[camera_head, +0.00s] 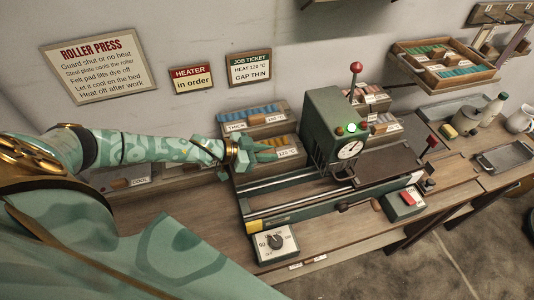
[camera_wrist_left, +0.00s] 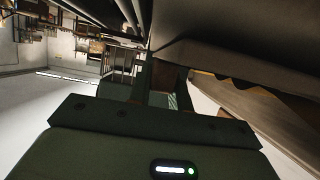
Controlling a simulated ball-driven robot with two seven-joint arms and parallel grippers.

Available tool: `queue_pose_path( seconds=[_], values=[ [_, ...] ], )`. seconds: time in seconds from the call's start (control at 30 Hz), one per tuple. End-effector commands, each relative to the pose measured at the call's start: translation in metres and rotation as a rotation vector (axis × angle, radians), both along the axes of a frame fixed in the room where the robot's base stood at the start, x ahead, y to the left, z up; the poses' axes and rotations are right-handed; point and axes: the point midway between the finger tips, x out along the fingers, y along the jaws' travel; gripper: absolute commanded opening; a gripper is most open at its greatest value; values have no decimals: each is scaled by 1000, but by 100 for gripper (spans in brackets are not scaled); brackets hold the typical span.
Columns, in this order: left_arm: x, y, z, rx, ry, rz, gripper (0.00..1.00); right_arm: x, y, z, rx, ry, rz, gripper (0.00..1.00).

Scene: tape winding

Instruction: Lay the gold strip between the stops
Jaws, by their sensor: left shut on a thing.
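My left gripper (camera_head: 262,151) reaches in from the left over the low box (camera_head: 290,153) of orange strips beside the green roller press (camera_head: 330,120). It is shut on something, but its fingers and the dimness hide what. In the left wrist view the gripper (camera_wrist_left: 162,88) shows dark, with a small pale striped patch near the fingers. The press bed with its long rails (camera_head: 285,190) runs in front, with a yellow piece (camera_head: 253,228) at its near left end. I cannot make out a gold strip or the stops for certain. My right gripper is out of view.
A box (camera_head: 252,122) marked THICK stands behind. A dial box (camera_head: 276,243) and a red-button box (camera_head: 404,204) stand at the front of the bench. A red-knobbed lever (camera_head: 355,68) rises from the press. Trays and a bottle (camera_head: 492,108) are at right.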

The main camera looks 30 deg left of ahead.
Motion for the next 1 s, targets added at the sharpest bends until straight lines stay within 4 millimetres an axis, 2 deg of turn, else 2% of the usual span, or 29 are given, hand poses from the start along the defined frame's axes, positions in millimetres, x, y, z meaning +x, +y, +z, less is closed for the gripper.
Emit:
queue_pose_path(
  seconds=[0.4,0.43,0.5,0.87,1.0],
  values=[
    [1,0,-6,1,-3,1,0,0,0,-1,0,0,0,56],
    [0,0,-5,1,-3,1,28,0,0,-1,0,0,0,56],
    [0,0,-4,1,-3,1,42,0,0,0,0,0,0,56],
    [0,0,-4,1,-3,1,42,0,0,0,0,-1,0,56],
    [0,1,-8,0,-3,0,42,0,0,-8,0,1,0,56]
  ],
)
